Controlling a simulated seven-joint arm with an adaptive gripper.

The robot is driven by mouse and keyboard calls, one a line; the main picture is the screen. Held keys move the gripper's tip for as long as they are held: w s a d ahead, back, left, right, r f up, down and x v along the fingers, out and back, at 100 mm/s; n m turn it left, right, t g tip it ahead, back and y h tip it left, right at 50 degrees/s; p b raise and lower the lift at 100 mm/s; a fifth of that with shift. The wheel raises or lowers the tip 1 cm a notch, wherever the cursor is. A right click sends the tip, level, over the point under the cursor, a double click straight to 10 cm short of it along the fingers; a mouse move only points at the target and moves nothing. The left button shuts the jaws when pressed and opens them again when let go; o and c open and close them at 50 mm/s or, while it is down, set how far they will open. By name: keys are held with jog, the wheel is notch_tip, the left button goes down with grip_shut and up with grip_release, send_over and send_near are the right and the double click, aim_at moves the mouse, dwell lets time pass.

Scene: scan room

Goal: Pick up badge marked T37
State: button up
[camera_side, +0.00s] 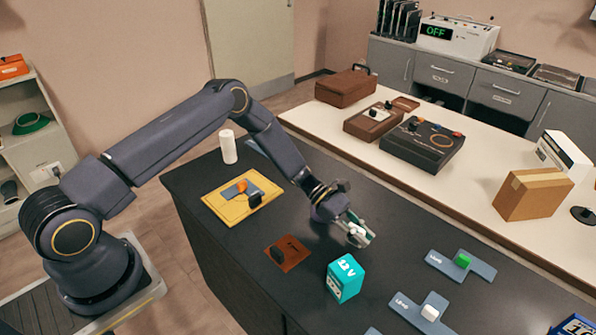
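I cannot read T37 on anything in view. My gripper (357,232) is low over the dark table, near its middle. Its fingertips are small in the picture, with pale and grey-green parts around them, and I cannot tell whether they are open or hold something. A flat brown piece (293,258) with a dark item on it lies left of my gripper.
A teal box marked 12 V (344,278) stands just in front of my gripper. A yellow tray (222,213) with orange, grey and black items and a white cylinder (228,147) are at the left. A pale table (470,190) with cases and boxes runs behind.

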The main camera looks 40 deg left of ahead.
grip_shut()
jog(key=shift+r, duration=0.1)
